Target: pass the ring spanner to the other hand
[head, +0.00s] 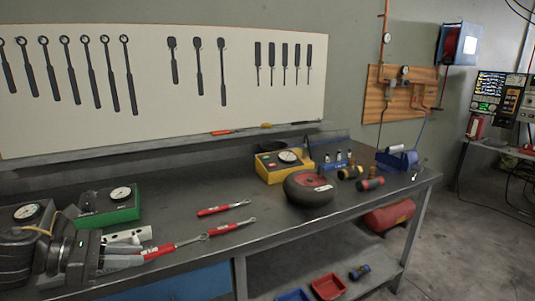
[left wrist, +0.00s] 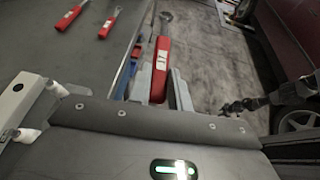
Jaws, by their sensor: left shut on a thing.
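The ring spanner (head: 175,248) has a red handle and a metal shaft. My left gripper (head: 132,258), at the lower left of the head view, is shut on its handle. The left wrist view shows the red handle (left wrist: 159,75) between the two grey fingers of the left gripper (left wrist: 158,95), with the metal end pointing away from the gripper. The handle's rear end is hidden in the jaws. In the head view the spanner is in front of the bench's near edge. My right gripper is not in view.
Two more red-handled tools (head: 222,209) (head: 232,228) lie on the bench (head: 165,225). A black wheel (head: 310,188), a yellow gauge box (head: 270,170) and a green gauge box (head: 115,208) stand there too. Several spanners hang on the wall board (head: 150,75).

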